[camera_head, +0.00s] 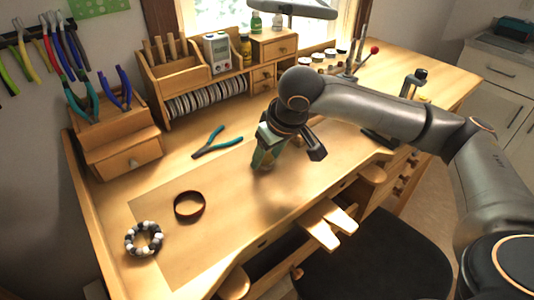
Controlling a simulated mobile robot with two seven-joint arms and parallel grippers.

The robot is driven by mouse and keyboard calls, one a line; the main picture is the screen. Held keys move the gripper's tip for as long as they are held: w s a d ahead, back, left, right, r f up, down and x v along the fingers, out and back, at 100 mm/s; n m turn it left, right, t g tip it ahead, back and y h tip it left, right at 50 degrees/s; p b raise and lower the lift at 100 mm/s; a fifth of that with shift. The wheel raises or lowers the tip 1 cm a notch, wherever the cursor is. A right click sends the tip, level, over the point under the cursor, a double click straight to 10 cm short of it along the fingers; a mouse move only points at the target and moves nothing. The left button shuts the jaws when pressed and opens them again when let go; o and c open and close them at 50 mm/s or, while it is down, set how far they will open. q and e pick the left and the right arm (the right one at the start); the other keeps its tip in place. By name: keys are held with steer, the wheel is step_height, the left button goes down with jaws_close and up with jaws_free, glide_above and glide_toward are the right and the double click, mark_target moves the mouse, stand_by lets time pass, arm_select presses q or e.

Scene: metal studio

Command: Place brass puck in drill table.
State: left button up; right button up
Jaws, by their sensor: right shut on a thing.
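My right gripper (262,166) points down over the middle of the bench, its arm reaching in from the right. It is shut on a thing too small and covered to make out. I cannot see the brass puck as a separate object anywhere on the bench. A small machine with a red-knobbed lever (374,50) stands at the back right, partly behind my arm. I cannot tell whether it is the drill, and no drill table shows clearly. My left gripper is not in view.
Teal-handled pliers (215,143), a dark ring band (177,205) and a beaded bracelet (131,252) lie on the bench's left half. A wooden organizer (165,73) stands at the back. A wooden bench pin (322,232) juts from the front edge above a dark seat (385,262).

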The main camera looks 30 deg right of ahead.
steer(key=o, duration=1.3)
steer(key=shift+o, duration=0.2)
